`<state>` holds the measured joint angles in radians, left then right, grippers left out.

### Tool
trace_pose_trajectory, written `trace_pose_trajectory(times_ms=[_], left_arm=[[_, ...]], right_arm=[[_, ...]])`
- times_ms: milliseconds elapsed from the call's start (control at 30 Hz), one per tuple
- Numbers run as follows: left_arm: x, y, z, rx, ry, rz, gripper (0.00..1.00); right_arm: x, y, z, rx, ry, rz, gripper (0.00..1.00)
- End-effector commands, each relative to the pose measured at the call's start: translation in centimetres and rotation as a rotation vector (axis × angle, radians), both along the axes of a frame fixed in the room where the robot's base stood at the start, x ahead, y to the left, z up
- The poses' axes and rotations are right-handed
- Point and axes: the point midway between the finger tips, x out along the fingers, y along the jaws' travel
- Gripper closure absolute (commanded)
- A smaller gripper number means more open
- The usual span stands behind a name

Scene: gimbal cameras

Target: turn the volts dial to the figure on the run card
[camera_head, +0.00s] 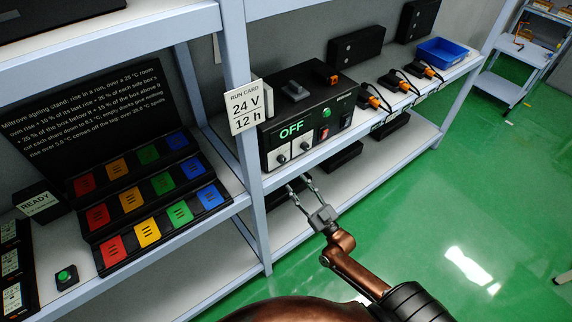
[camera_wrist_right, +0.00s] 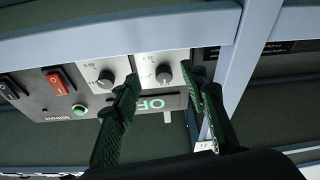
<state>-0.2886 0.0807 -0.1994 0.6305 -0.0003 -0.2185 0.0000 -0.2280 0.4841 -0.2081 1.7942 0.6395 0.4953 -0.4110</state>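The run card (camera_head: 246,107) on the shelf post reads 24 V, 12 h. Behind it stands a black supply box (camera_head: 335,112) with a green OFF display (camera_head: 291,130). Two dark dials on white panels sit low on its front, a left dial (camera_head: 281,159) and a right dial (camera_head: 306,147); their labels are too small to read. My right gripper (camera_head: 298,181) is open and empty, just below and in front of the dials. In the right wrist view, upside down, the left dial (camera_wrist_right: 164,75) appears between the open fingertips, with no contact clear. My left gripper is out of view.
The shelf's front edge (camera_head: 345,141) runs below the box, and a post (camera_head: 243,160) stands left of it. A green button (camera_head: 326,114) and a red switch (camera_head: 346,121) are right of the dials. Several colored blocks fill a rack at left.

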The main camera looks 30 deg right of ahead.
Motion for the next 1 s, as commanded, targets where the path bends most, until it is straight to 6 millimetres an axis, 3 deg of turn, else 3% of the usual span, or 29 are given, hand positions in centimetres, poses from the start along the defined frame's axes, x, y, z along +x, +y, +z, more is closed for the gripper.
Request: trace_pose_trajectory(times_ms=[100, 400, 700, 1000], left_arm=[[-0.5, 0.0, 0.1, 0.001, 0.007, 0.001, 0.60], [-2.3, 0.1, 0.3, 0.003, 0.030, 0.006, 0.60], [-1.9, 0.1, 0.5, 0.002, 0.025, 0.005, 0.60], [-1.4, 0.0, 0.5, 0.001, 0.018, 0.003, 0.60]], right_arm=[[0.1, 0.3, 2.7, 0.009, -0.051, 0.006, 0.60], [3.8, 0.8, 4.6, 0.011, -0.060, 0.008, 0.60], [6.8, 1.1, 5.7, 0.010, -0.057, 0.007, 0.60], [7.1, 1.1, 5.7, 0.010, -0.055, 0.006, 0.60]])
